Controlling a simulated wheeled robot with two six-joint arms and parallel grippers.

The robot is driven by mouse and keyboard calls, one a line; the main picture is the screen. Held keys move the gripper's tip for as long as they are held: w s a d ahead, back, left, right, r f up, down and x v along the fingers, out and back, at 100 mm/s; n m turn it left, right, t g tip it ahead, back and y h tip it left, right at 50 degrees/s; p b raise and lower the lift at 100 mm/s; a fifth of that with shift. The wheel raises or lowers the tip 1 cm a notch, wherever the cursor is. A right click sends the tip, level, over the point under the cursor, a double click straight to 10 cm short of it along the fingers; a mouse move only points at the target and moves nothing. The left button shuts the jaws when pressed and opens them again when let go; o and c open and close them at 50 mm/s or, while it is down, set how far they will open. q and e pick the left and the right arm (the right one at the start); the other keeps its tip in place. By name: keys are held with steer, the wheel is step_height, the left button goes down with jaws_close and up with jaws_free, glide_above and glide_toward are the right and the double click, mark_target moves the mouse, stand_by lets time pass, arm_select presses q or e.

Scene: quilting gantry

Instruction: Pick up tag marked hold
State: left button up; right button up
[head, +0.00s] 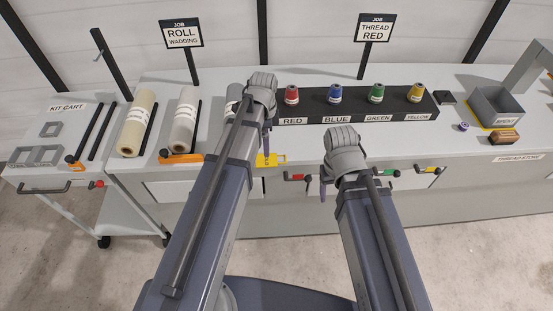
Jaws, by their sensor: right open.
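A yellow tag (271,160) is at the front edge of the table, just below my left gripper (267,140); part of it is hidden behind my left arm and I cannot read its marking. My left gripper points down above the tag, and its opening is not clear from here. My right gripper (325,187) is open and points down in front of the table edge, to the right of the yellow tag and apart from it.
A dark rack holds red (292,94), blue (335,94), green (376,93) and yellow (416,93) spools. Wadding rolls (136,124) lie at left near an orange piece (180,157). Handles with red (297,177) and green (381,172) parts line the front. A grey bin (497,104) stands right.

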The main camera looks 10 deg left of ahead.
mark_target(268, 160)
arm_select(q)
steer(key=shift+s+d+f+b, duration=0.1)
steer(key=shift+d+f+b, duration=0.05)
steer(key=shift+f+b, duration=1.85)
steer(key=shift+s+d+f+b, duration=0.1)
steer(key=shift+d+f+b, duration=0.05)
steer(key=shift+f+b, duration=1.8)
steer(key=shift+c, duration=0.2)
steer(key=c, duration=1.2)
steer(key=shift+r, duration=0.1)
step_height(268, 160, up, 10)
steer(key=p, duration=1)
